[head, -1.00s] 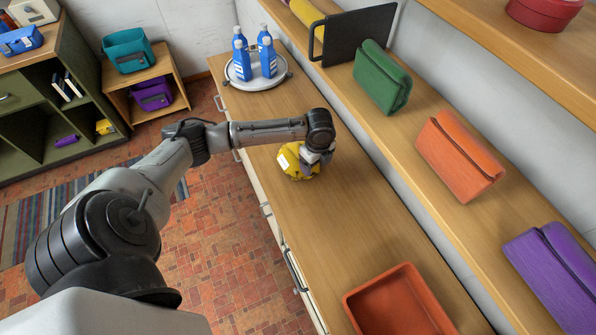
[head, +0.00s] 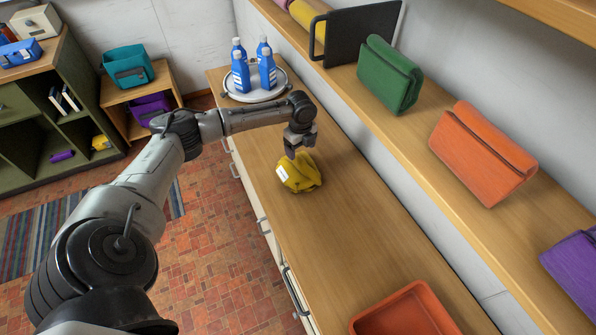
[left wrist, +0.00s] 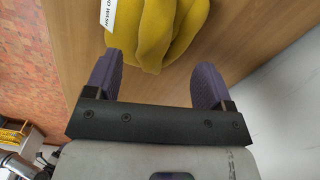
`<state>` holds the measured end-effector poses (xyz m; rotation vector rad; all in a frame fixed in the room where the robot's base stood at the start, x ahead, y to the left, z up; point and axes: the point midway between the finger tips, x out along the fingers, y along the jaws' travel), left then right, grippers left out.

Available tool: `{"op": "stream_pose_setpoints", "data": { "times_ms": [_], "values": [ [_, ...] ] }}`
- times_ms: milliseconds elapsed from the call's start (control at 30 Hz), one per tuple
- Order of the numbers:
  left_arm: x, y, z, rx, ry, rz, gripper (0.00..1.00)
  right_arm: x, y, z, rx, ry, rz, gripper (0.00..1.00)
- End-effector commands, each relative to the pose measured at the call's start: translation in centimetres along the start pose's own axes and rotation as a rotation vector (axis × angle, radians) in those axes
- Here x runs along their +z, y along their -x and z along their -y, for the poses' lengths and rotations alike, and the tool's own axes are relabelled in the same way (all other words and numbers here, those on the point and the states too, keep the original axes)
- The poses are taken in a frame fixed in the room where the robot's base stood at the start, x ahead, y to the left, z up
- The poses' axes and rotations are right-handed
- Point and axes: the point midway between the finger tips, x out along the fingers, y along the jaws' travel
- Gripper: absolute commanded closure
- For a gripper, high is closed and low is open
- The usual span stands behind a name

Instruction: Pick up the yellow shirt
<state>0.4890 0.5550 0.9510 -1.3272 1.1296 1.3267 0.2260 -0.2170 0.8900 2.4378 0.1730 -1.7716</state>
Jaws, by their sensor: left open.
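The yellow shirt (head: 299,174) lies bunched on the wooden counter (head: 262,145), with a white label on its left side. It also shows at the top of the left wrist view (left wrist: 160,30), partly cut off by the frame edge. My left gripper (head: 298,152) is just above and behind the shirt in the head view. In the left wrist view its two purple-grey fingers (left wrist: 157,82) are spread wide, with the shirt's edge just beyond the gap between the tips. It holds nothing. My right gripper is not in view.
An orange-red tray (head: 405,312) sits at the counter's near end. A round tray (head: 238,96) with several blue bottles (head: 266,68) stands at the far end. A shelf (head: 345,82) with green, orange and purple pouches runs along the right. The counter between shirt and near tray is clear.

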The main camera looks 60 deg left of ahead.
Motion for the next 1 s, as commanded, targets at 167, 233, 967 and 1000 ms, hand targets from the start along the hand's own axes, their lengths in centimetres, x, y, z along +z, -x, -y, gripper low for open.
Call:
{"op": "stream_pose_setpoints", "data": {
  "times_ms": [167,233,967,1000],
  "values": [
    [0.0,-0.8,0.0,0.0,0.001,0.001,0.24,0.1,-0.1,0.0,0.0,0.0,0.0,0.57],
    [0.0,-0.9,0.0,0.0,0.001,0.001,0.24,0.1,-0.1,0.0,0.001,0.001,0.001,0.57],
    [-0.4,-6.0,-0.6,0.0,0.0,0.002,0.24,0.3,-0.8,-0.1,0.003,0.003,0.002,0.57],
    [-0.4,-6.0,-0.6,0.0,0.0,0.001,0.28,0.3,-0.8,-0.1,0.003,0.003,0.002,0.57]
  ]
}}
